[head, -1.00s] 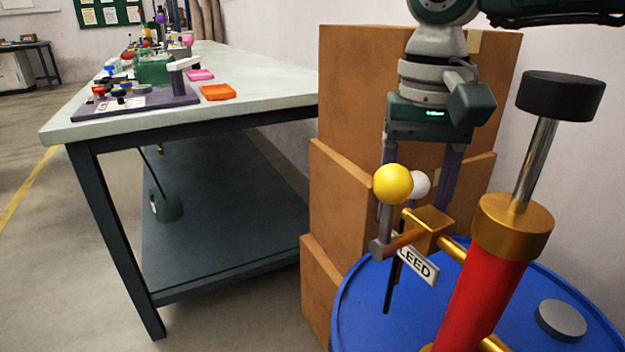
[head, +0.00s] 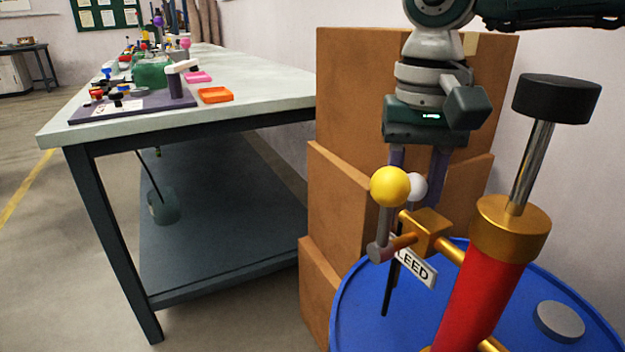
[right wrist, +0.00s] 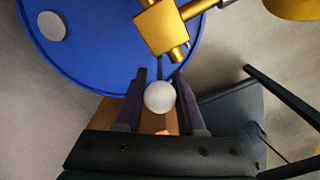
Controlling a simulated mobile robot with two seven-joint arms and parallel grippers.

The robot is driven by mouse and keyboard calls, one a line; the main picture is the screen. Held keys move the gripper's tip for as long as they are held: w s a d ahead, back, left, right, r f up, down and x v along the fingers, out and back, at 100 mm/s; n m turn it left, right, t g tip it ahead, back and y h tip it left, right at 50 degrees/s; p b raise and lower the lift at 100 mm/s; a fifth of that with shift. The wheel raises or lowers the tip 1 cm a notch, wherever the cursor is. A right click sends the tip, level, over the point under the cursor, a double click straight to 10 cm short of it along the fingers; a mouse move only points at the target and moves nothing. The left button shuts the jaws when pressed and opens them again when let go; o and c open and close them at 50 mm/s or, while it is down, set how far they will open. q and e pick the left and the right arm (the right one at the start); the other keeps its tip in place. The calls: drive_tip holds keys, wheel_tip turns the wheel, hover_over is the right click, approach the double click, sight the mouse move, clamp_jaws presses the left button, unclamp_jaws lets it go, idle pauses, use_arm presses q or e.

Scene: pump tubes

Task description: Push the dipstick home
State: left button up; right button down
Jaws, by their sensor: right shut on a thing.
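The dipstick's white ball knob (head: 417,184) shows partly behind the yellow ball of a valve lever. A thin black rod (head: 388,287) runs down in front of the blue drum lid; the brass valve hides its upper part. My right gripper (head: 412,200) points down from above, shut on the white knob. In the right wrist view the knob (right wrist: 159,97) sits between the two purple fingers. The rod's lower end meets the blue lid, but I cannot tell how deep it sits. My left gripper is out of view.
The yellow ball lever (head: 390,187) and brass valve (head: 430,232) stand close to my right fingers. A red pump tube (head: 478,305) with a black-knobbed rod rises to the right. Cardboard boxes (head: 350,100) stand behind. A workbench (head: 270,85) is at left.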

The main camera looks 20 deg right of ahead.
sight(401, 250)
idle(0.3)
drive_tip(key=shift+f, duration=0.15)
idle(0.5)
wheel_tip(401, 250, down, 7)
drive_tip(key=b, duration=0.5)
drive_tip(key=c, duration=0.6)
unclamp_jaws()
drive_tip(key=shift+o, duration=0.2)
drive_tip(key=shift+r, duration=0.2)
